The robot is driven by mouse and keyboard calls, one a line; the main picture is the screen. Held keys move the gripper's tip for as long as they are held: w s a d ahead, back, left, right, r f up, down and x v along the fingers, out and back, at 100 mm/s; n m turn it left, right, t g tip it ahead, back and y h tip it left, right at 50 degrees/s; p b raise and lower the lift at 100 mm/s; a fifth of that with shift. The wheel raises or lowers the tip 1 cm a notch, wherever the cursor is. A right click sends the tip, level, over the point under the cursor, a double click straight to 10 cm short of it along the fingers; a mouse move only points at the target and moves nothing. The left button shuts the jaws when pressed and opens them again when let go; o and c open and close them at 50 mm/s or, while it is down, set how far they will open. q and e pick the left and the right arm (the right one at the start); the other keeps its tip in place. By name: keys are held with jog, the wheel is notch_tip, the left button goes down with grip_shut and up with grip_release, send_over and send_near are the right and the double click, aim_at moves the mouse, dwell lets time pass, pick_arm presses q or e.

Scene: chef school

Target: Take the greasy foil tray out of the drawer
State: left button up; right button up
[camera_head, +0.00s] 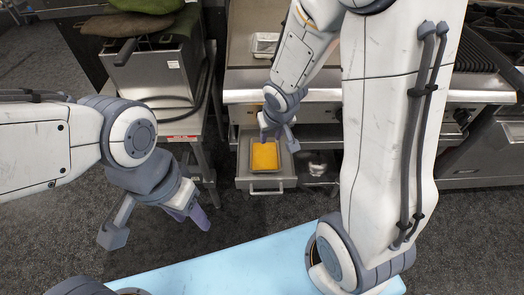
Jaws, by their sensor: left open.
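An open drawer (248,182) juts out below the steel cooking unit. In it lies a shallow rectangular tray (265,157) with a yellow-orange surface, its front edge facing me. My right gripper (280,141) is over the far right end of the drawer, fingers pointing down and apart. It looks empty; whether it touches the tray cannot be told. My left gripper (155,226) is open and empty over the floor, well left of the drawer.
A small silver tray (265,43) sits on the counter above. A steel fryer-like box (152,77) stands on a stand at the left. Shiny items (318,164) lie right of the drawer. My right arm hides much of the right side.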

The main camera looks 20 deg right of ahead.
aim_at(265, 155)
jog(key=w+d+f+m+b, duration=0.1)
jog(key=d+f, duration=0.1)
jog(key=f, duration=0.3)
jog(key=w+d+f+m+y+b, duration=0.1)
jog(key=w+d+f+b, duration=0.1)
jog(key=f, duration=0.3)
jog(key=w+d+f+m+t+b, duration=0.1)
jog(key=w+d+f+b, duration=0.1)
jog(key=f, duration=0.4)
jog(key=shift+d+m, duration=0.3)
jog(key=shift+d, duration=0.15)
jog(key=shift+w+f+b, duration=0.15)
jog(key=shift+f+b, duration=0.2)
jog(key=shift+f, duration=0.3)
jog(key=b+x, duration=0.1)
jog(key=x, duration=0.3)
jog(key=shift+b, duration=0.3)
pick_arm(q)
notch_tip(265, 155, down, 9)
jog(key=shift+r, duration=0.2)
jog(key=shift+d, duration=0.1)
pick_arm(e)
grip_shut()
